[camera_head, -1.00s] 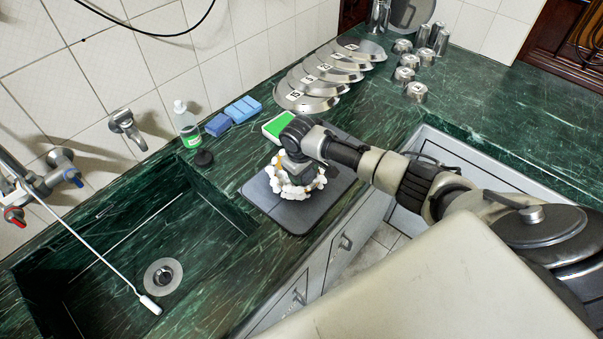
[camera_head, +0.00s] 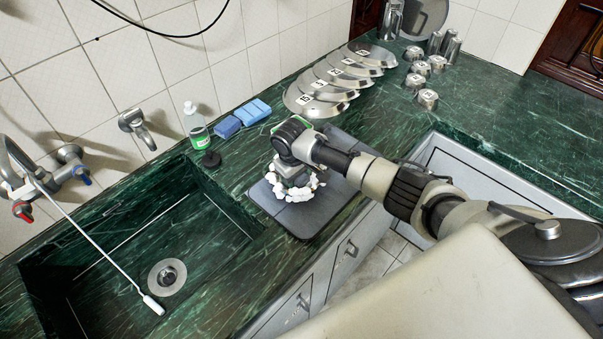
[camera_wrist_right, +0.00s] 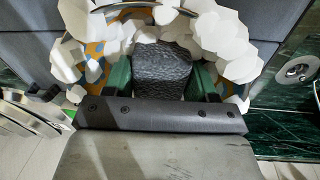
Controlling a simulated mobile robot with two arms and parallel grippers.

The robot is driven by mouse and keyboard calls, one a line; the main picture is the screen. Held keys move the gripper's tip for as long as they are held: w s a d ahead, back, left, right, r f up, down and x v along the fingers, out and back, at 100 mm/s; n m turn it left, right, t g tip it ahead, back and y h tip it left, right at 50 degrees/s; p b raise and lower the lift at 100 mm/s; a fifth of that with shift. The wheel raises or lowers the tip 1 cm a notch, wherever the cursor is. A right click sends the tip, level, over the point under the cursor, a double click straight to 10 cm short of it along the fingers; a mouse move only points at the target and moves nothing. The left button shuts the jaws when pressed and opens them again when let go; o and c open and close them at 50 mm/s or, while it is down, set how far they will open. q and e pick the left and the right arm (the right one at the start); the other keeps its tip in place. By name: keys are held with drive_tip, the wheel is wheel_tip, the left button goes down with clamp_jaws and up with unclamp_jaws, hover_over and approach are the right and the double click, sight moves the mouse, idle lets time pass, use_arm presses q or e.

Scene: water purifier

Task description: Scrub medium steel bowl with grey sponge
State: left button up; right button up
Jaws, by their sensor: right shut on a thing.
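My right gripper (camera_head: 292,178) points down over the dark grey mat (camera_head: 296,222) beside the sink. In the right wrist view its green-sided fingers (camera_wrist_right: 163,85) are shut on a dark grey sponge (camera_wrist_right: 165,68). White foam lumps (camera_head: 305,187) ring the sponge; they also fill the top of the right wrist view (camera_wrist_right: 225,45). Under the foam, parts of the bowl (camera_wrist_right: 95,70) show with orange and blue patches. The gripper and foam hide most of the bowl, so sponge contact cannot be made out. My left gripper is out of view.
The sink (camera_head: 110,262) lies left of the mat. Numbered steel plates (camera_head: 318,108) and several steel cups (camera_head: 427,98) are further back. A drawer gapes at right.

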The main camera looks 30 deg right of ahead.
sight(304, 194)
drive_tip(key=shift+a, duration=0.55)
drive_tip(key=shift+s+a+r+p, duration=0.1)
drive_tip(key=shift+s+a+p, duration=0.25)
drive_tip(key=shift+p, duration=0.35)
drive_tip(key=shift+s+a+p, duration=0.55)
drive_tip(key=shift+a+p, duration=0.1)
drive_tip(key=shift+p, duration=0.05)
drive_tip(key=shift+s+p, duration=0.8)
drive_tip(key=shift+p, duration=0.15)
drive_tip(key=shift+s+p, duration=0.5)
drive_tip(key=shift+s, duration=0.05)
drive_tip(key=shift+s+d+p, duration=0.5)
drive_tip(key=shift+s+p, duration=0.15)
drive_tip(key=shift+p, duration=0.1)
drive_tip(key=shift+s+d+p, duration=0.35)
drive_tip(key=shift+s+d, duration=0.05)
drive_tip(key=shift+d, duration=1.4)
drive_tip(key=shift+w+d+b, duration=0.45)
drive_tip(key=shift+w+d, duration=0.45)
drive_tip(key=shift+w+f+b, duration=0.2)
drive_tip(key=shift+w+b, duration=0.4)
drive_tip(key=shift+w, duration=0.1)
drive_tip(key=shift+w+r+b, duration=0.15)
drive_tip(key=shift+w+b, duration=0.3)
drive_tip(key=shift+w, duration=0.25)
drive_tip(key=shift+w+a+b, duration=0.8)
drive_tip(key=shift+w+a, duration=0.05)
drive_tip(key=shift+w, duration=0.1)
